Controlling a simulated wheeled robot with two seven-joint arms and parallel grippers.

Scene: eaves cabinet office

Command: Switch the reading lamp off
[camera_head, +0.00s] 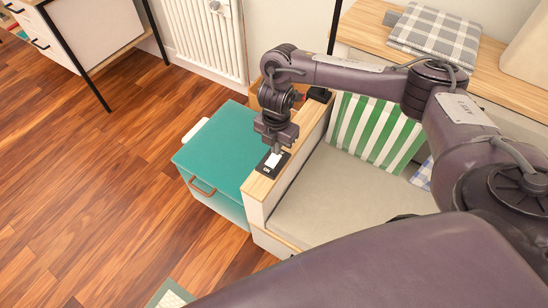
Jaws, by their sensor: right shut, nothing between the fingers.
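A switch (271,164) with a white rocker on a dark plate marked "ON" lies on the wooden top of the seat's side panel. My right gripper (275,149) is shut and empty, pointing down at the far end of the switch. Its fingertips are at or just above the rocker; I cannot tell whether they touch. The reading lamp itself is not clearly in view; a dark base-like object (319,95) stands farther back on the same wooden top. My left gripper is not in view.
A teal cabinet (215,145) stands left of the side panel. A cushioned seat (335,200) with a green-striped pillow (372,128) lies to the right. A folded checked cloth (437,36) lies on a shelf behind. The wooden floor (90,190) at left is mostly free.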

